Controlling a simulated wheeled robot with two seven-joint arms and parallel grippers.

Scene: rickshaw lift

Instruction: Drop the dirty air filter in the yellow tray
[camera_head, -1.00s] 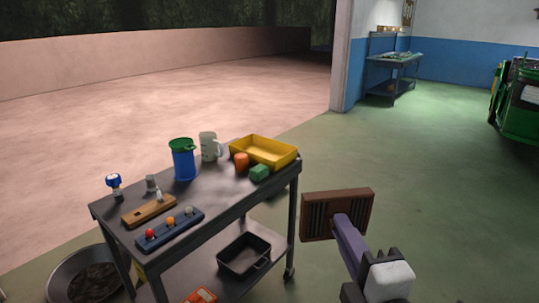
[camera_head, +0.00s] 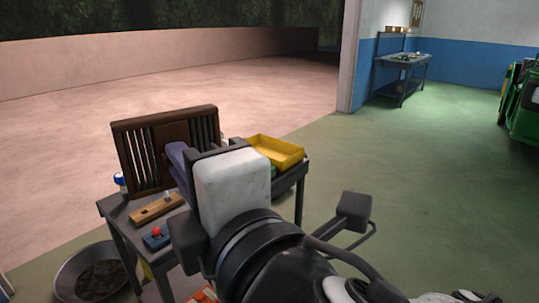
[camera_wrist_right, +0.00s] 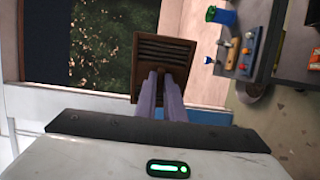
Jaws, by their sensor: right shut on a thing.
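The dirty air filter (camera_head: 168,148) is a brown frame with dark slats. It is held up above the left part of the grey cart in the head view. My right gripper (camera_head: 172,158) is shut on its lower edge. The right wrist view also shows the filter (camera_wrist_right: 163,62) between the purple fingertips of my right gripper (camera_wrist_right: 164,82). The yellow tray (camera_head: 277,150) sits at the far right corner of the cart top, partly hidden behind my right gripper. My left gripper is not in view.
The grey cart (camera_head: 289,184) also carries a wooden block (camera_head: 155,208) and a blue block with a red knob (camera_head: 157,238). My arm hides much of the cart top. A round pan (camera_head: 88,273) lies on the floor at left. A workbench (camera_head: 402,75) stands far back.

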